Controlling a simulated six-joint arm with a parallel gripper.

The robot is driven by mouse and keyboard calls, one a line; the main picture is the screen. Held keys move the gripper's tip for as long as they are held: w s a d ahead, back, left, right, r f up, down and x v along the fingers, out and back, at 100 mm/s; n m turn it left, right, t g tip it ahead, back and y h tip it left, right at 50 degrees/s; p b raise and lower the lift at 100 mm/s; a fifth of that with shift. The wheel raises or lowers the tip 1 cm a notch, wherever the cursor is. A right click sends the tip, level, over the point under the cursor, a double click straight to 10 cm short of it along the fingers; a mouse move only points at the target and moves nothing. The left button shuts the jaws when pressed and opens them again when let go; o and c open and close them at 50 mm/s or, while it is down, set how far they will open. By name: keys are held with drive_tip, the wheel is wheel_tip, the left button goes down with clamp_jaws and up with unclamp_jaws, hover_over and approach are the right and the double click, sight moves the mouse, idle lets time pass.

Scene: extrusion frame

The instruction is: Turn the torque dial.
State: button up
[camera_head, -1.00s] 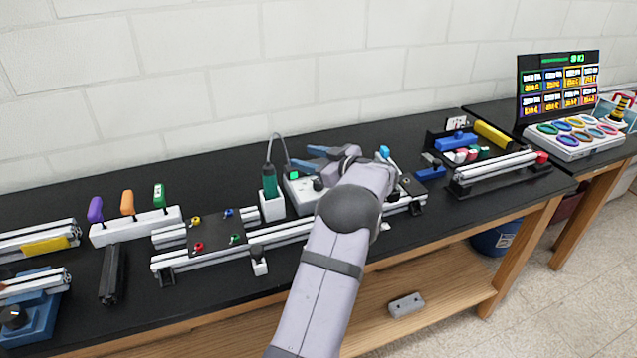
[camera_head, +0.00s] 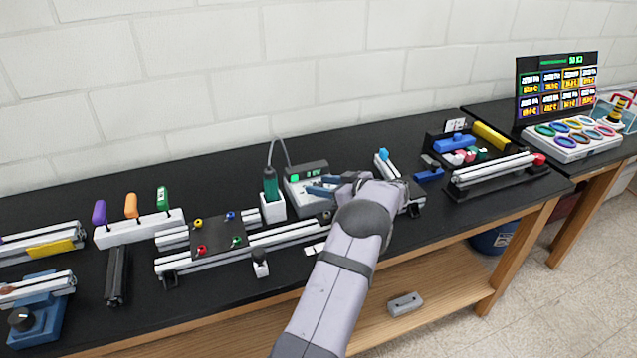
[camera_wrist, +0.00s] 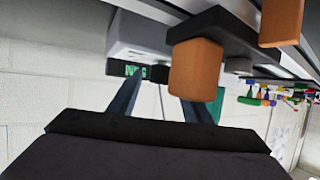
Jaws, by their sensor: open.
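A grey control box (camera_head: 299,193) with a dark display (camera_head: 308,172) and a green light stands in the middle of the bench. It also shows upside down in the wrist view (camera_wrist: 140,35), with green text on its display. My gripper (camera_head: 314,187) is open, its two blue fingers over the right part of the box's face. The box's black dial is hidden behind the fingers in the head view. I cannot tell whether the fingers touch it. A teal screwdriver (camera_head: 270,184) stands in a white holder left of the box.
A black plate with coloured knobs (camera_head: 217,235) on aluminium rails lies to the left. A blue-tipped rail (camera_head: 383,166) stands close right of my gripper. An orange block (camera_wrist: 195,68) sits close in the wrist view. A blue box with a black knob (camera_head: 21,319) is far left.

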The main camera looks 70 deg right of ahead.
drive_tip(key=shift+x, duration=0.85)
drive_tip(key=c, duration=1.1)
drive_tip(key=shift+o, duration=0.2)
drive_tip(key=shift+d+r+n+t+y, duration=0.2)
drive_tip(key=shift+n+t+y, duration=0.1)
drive_tip(key=shift+n+y, duration=0.15)
drive_tip(key=shift+a+n+y, duration=0.1)
drive_tip(key=shift+n+y, duration=0.25)
drive_tip(key=o, duration=1.1)
drive_tip(key=shift+c, duration=0.2)
